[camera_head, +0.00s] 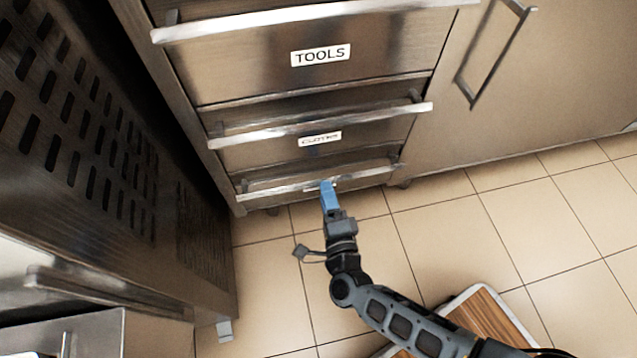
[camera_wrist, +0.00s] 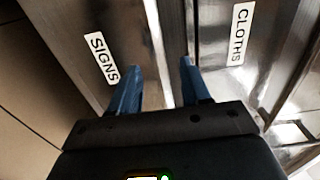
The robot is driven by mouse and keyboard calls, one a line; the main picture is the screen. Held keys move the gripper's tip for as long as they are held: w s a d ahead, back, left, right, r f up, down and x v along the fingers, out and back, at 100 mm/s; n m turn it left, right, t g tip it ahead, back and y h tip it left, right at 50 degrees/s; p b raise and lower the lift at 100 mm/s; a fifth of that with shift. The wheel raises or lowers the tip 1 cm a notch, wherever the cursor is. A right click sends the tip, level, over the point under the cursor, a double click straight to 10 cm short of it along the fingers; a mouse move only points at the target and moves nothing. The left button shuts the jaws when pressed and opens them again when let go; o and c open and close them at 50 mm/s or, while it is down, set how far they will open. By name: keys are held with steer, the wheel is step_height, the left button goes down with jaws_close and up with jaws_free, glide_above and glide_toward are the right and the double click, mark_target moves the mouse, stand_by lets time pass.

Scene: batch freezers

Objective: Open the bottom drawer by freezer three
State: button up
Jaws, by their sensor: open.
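The bottom drawer (camera_head: 285,182) is the lowest in a steel stack and looks shut. Its long bar handle (camera_head: 275,188) runs across its front. In the wrist view the drawer's SIGNS label (camera_wrist: 103,58) is on the left, and the handle (camera_wrist: 157,45) shows as a bright bar running between the fingers. My gripper (camera_head: 328,187) is at the middle of this handle, with its blue fingers open. In the wrist view my gripper (camera_wrist: 158,82) has one finger on each side of the bar; I cannot tell whether they touch it. In the head view the fingers hide most of the label.
The CLOTHS drawer (camera_head: 265,150) and the TOOLS drawer (camera_head: 390,55) are above, both with bar handles. A vented steel unit (camera_head: 70,150) stands close on the left. A cabinet door (camera_head: 570,75) with a handle is on the right.

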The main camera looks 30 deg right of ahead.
steer(key=shift+b+x, duration=0.5)
steer(key=shift+x, duration=1.8)
steer(key=shift+s, duration=0.1)
jaws_close()
